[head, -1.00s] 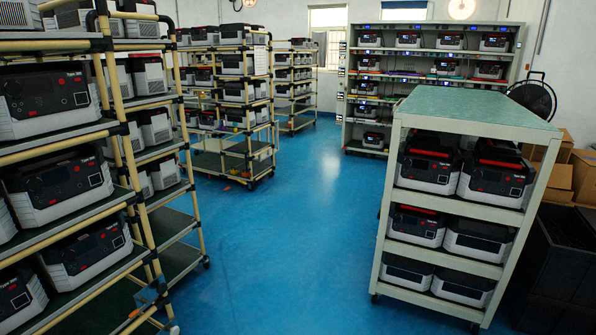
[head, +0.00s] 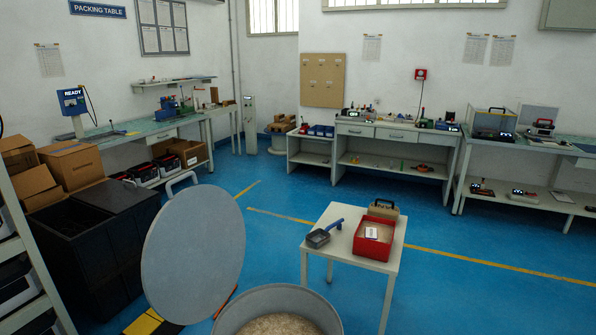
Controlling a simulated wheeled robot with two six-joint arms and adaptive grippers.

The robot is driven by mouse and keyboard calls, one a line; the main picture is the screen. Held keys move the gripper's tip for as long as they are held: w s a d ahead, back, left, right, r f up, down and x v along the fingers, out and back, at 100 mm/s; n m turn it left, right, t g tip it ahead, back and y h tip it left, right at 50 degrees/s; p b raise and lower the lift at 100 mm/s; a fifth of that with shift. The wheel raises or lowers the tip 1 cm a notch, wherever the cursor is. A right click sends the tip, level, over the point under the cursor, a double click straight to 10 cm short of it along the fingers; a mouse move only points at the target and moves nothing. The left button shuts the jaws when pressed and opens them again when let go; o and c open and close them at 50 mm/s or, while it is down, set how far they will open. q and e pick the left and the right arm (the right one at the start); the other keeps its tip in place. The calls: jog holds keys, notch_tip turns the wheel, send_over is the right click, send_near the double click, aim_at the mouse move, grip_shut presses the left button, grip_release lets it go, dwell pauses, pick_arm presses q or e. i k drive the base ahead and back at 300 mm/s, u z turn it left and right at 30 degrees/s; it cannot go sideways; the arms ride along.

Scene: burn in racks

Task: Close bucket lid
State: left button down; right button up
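A round grey bucket (head: 318,302) stands at the bottom centre of the head view, cut off by the lower edge. Its top is open and grainy beige material (head: 278,327) shows inside. A flat round grey lid (head: 193,255) stands steeply tilted at the bucket's left side, clear of the opening. A light handle (head: 180,182) shows at the lid's top edge. An orange strip (head: 225,302) shows between lid and bucket; how they are joined is not clear. Neither of my grippers is in view.
A small white table (head: 345,256) behind the bucket holds a red bin (head: 373,252) and a blue-handled scoop (head: 322,235). A large black crate (head: 92,270) and cardboard boxes (head: 72,163) stand at left. Workbenches line the walls. Blue floor is clear in the middle.

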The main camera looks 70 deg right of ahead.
aim_at(192, 255)
jog(key=z, duration=2.15)
jog(key=i, duration=1)
jog(key=u, duration=0.05)
